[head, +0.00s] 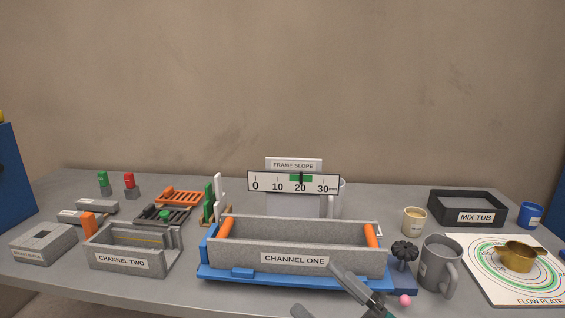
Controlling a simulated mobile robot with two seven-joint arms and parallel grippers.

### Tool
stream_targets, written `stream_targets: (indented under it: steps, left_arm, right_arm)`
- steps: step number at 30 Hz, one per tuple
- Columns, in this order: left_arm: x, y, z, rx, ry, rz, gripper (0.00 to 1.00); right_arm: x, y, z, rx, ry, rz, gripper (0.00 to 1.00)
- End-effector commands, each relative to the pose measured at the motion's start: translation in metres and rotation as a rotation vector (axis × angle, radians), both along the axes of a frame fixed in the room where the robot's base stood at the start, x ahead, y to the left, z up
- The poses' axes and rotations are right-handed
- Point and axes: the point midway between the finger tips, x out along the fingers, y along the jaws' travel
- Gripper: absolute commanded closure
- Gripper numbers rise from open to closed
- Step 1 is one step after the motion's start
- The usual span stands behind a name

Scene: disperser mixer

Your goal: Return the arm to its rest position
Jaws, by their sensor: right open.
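My right gripper (318,292) is at the bottom edge, right of centre, in front of the channel one trough. Its jaws are open, with nothing visible between them; most of the arm is out of frame. The grey trough labelled channel one (293,259) sits in a blue frame (240,281) with orange pieces at both ends. One finger overlaps the trough's lower front in the picture; I cannot tell whether they touch. My left gripper is not in view.
A dark knob (405,251), a pink ball (405,300) and a grey mug (437,266) stand close at right. Beyond are the flow plate (487,280) with a brass cup (518,256), and the mix tub (468,208). Channel two (121,262) stands left; the slope gauge (293,183) is behind.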

Motion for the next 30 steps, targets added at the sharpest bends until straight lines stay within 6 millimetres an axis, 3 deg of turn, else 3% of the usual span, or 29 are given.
stream_targets:
  steps: [1, 5, 9, 12, 15, 18, 30]
  left_arm:
    - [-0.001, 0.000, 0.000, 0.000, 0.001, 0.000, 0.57]
    - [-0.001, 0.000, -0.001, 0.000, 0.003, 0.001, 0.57]
    - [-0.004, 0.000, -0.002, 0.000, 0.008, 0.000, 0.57]
    - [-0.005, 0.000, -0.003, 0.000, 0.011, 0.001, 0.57]
    - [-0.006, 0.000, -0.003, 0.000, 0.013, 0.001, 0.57]
    - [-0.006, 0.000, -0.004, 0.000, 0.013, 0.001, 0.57]
    - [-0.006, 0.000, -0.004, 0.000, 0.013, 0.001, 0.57]
  right_arm:
    - [0.002, -0.016, -0.031, 0.082, 0.174, -0.083, 0.12]
    - [-0.010, -0.060, -0.116, 0.265, 0.601, -0.293, 0.12]
    - [-0.051, -0.091, -0.197, 0.409, 0.974, -0.469, 0.12]
    - [-0.084, -0.104, -0.236, 0.478, 1.162, -0.556, 0.12]
    - [-0.108, -0.111, -0.260, 0.519, 1.281, -0.612, 0.12]
    - [-0.120, -0.114, -0.270, 0.541, 1.338, -0.638, 0.12]
    - [-0.122, -0.114, -0.272, 0.543, 1.350, -0.643, 0.12]
